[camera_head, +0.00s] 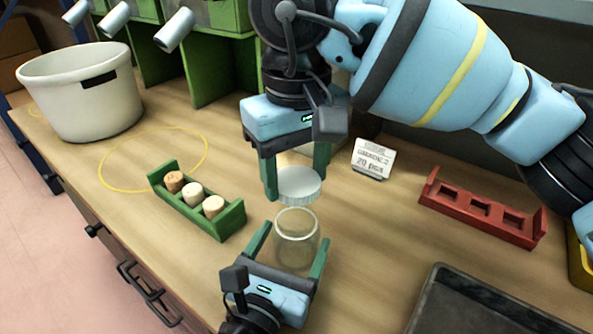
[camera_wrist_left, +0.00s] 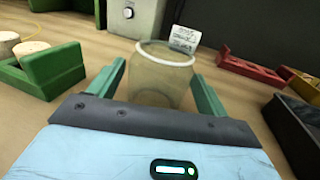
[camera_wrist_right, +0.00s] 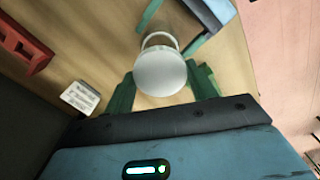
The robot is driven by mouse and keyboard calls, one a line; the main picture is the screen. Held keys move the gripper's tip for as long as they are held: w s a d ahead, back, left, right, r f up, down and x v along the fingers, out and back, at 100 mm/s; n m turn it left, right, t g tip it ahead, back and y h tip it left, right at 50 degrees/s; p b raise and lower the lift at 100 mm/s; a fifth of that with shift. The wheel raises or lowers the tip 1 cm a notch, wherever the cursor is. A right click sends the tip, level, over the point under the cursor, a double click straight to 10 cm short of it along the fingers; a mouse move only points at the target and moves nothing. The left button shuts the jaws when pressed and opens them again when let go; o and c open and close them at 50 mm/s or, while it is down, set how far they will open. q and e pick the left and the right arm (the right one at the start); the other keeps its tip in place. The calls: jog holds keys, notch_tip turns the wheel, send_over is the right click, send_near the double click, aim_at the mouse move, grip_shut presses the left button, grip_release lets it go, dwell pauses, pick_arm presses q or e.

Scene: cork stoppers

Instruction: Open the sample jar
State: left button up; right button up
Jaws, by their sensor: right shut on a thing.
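The clear glass sample jar (camera_head: 297,245) stands upright on the bench with its mouth uncovered. My left gripper (camera_head: 298,233) is low, with one finger on each side of the jar; in the left wrist view a gap shows between the left finger and the jar (camera_wrist_left: 160,80). My right gripper (camera_head: 295,187) is above, pointing down, shut on the pale round lid (camera_head: 300,184). The lid is held apart from the jar, a little above its rim. In the right wrist view the lid (camera_wrist_right: 160,72) hides most of the jar beneath it.
A green rack (camera_head: 222,222) with three corks stands left of the jar. A red rack (camera_head: 480,214) with empty slots is at right, a small label card (camera_head: 373,159) behind. A dark tray (camera_head: 480,305) lies front right, a white tub (camera_head: 80,95) far left.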

pick_arm(q)
jog(key=shift+o, duration=1.2)
jog(key=shift+s, duration=0.1)
jog(key=v, duration=0.8)
jog(key=shift+s+a+f, duration=0.1)
jog(key=shift+s+a, duration=0.1)
jog(key=shift+s, duration=0.1)
pick_arm(e)
jog(key=shift+f, duration=0.3)
pick_arm(q)
jog(key=shift+s+a, duration=0.2)
jog(key=shift+s, duration=0.25)
pick_arm(e)
jog(key=shift+r, duration=0.5)
pick_arm(q)
jog(key=shift+p+v, duration=0.75)
jog(key=shift+v, duration=0.3)
pick_arm(e)
jog(key=shift+s+r, duration=0.1)
jog(key=shift+r, duration=0.85)
pick_arm(q)
jog(key=shift+s, duration=0.1)
jog(key=shift+s, duration=0.1)
pick_arm(e)
jog(key=shift+s+f, duration=0.1)
